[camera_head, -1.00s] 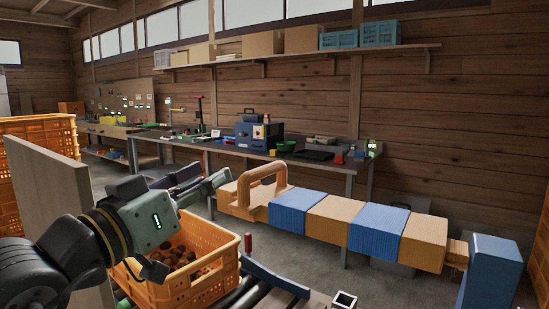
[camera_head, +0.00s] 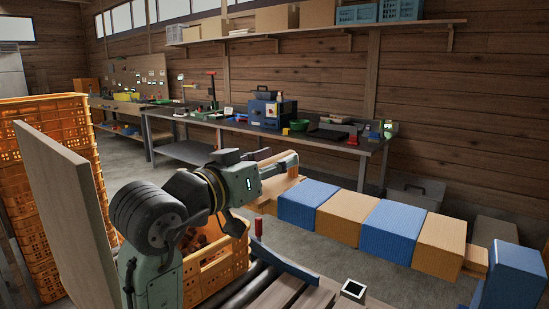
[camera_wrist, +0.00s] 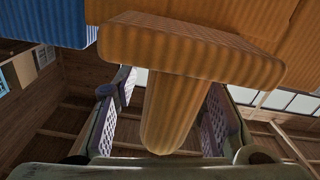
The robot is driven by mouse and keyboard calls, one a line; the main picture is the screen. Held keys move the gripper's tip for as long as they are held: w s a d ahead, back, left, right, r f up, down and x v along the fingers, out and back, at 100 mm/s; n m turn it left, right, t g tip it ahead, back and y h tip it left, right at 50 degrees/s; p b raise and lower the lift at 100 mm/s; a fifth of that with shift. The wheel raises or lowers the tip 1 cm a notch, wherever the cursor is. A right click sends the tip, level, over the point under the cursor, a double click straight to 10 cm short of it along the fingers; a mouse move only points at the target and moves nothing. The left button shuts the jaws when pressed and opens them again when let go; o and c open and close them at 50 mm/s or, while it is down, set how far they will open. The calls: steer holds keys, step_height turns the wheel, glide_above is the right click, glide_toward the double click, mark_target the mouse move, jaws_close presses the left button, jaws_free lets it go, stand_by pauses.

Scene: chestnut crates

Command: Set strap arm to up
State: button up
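The strap arm (camera_head: 342,218) is a long bar of blue and orange ribbed blocks. It lies nearly level, sloping slightly down to the right toward a blue end block (camera_head: 512,275). Its wooden handle is at the left end, partly hidden behind my gripper (camera_head: 290,162) in the head view. In the wrist view, the orange handle (camera_wrist: 172,110) stands between the two padded fingers of my gripper (camera_wrist: 163,115). The fingers are apart, with gaps visible on both sides of the handle.
An orange crate (camera_head: 226,272) with chestnuts stands on rollers below my arm. Stacked orange crates (camera_head: 65,165) and an upright wooden panel (camera_head: 70,215) are at left. A workbench (camera_head: 350,143) with tools runs along the back wall.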

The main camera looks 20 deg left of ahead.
steer(key=shift+w, duration=0.15)
steer(key=shift+c, duration=0.4)
jaws_close()
stand_by(0.5)
